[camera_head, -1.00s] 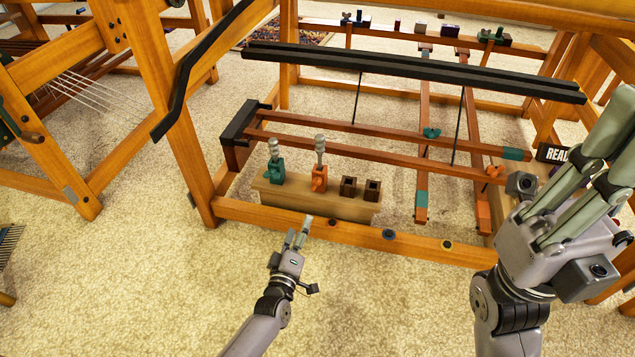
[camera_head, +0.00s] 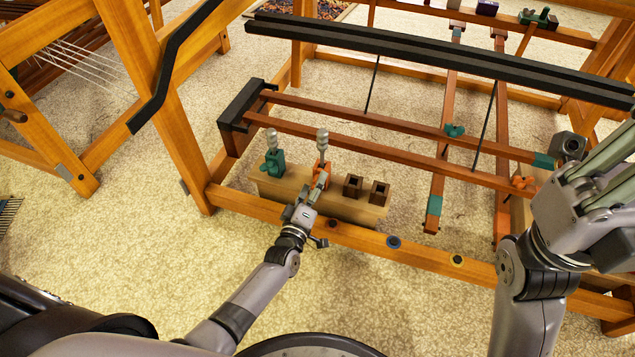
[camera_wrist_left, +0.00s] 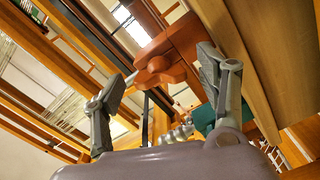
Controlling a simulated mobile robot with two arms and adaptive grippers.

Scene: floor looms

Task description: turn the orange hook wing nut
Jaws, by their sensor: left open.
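The orange hook (camera_head: 322,168), with a grey upright piece on top, stands on a wooden block on the loom's lower frame. In the left wrist view the orange hook (camera_wrist_left: 185,42) shows large, with its rounded wing nut (camera_wrist_left: 160,72) facing the camera. My left gripper (camera_head: 317,187) is at the front of the hook. In the wrist view its two fingers (camera_wrist_left: 163,92) are spread to either side of the wing nut and do not visibly close on it. My right gripper (camera_head: 610,150) is raised at the right edge, away from the hook; its fingers are partly cut off.
A green hook (camera_head: 274,160) stands left of the orange one, and two dark square holders (camera_head: 365,190) stand to its right. The wooden block (camera_head: 345,208) sits behind the loom's front beam (camera_head: 420,255). A black bar (camera_head: 430,60) crosses above. Carpet lies in front.

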